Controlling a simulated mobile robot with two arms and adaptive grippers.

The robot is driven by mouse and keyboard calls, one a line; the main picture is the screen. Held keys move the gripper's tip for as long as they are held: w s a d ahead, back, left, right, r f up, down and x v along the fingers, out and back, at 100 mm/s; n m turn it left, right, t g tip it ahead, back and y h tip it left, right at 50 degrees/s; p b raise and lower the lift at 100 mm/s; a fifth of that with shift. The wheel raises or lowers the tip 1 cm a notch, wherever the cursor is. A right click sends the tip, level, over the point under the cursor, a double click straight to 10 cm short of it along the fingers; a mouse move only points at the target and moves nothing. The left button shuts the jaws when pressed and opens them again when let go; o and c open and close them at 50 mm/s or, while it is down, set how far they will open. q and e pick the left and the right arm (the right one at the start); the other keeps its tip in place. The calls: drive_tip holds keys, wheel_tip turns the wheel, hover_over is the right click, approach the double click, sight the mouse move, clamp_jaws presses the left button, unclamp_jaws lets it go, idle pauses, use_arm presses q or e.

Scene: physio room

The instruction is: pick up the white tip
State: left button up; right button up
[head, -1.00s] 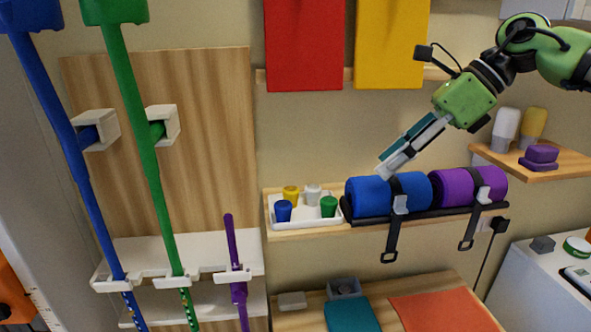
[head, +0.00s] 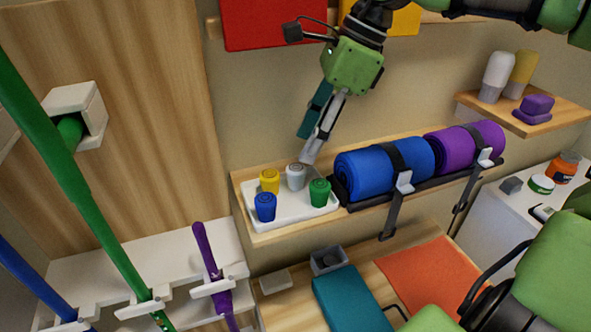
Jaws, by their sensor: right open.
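The white tip (head: 296,177) is a small pale cup-shaped piece standing in a white tray (head: 291,217) on the wooden shelf. A yellow tip (head: 269,180) is to its left, a blue tip (head: 265,207) at the front left, and a green tip (head: 319,192) at the front right. My right gripper (head: 305,146) is open and empty. It points down, its fingertips just above and slightly right of the white tip in the picture; I cannot tell whether they touch it. My left gripper is not in view, though a green arm part of mine shows at the lower right.
A rolled blue mat (head: 375,172) and a rolled purple mat (head: 462,146) lie strapped right of the tray. A green pole (head: 85,190) leans at the left. Below the shelf, a bench holds a teal block (head: 350,300) and an orange sheet (head: 430,275).

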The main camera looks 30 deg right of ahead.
sight(295, 167)
drive_tip(key=shift+p+x, duration=0.5)
drive_tip(key=shift+x, duration=0.55)
drive_tip(key=p+x, duration=0.1)
drive_tip(key=x, duration=0.2)
drive_tip(key=shift+s+a+f, duration=0.1)
drive_tip(key=shift+f, duration=0.15)
drive_tip(key=shift+a+f, duration=0.1)
drive_tip(key=shift+f, duration=0.2)
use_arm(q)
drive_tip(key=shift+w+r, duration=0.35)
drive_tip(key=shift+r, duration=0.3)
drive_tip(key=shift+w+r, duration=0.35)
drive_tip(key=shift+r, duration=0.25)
use_arm(e)
drive_tip(key=c, duration=1)
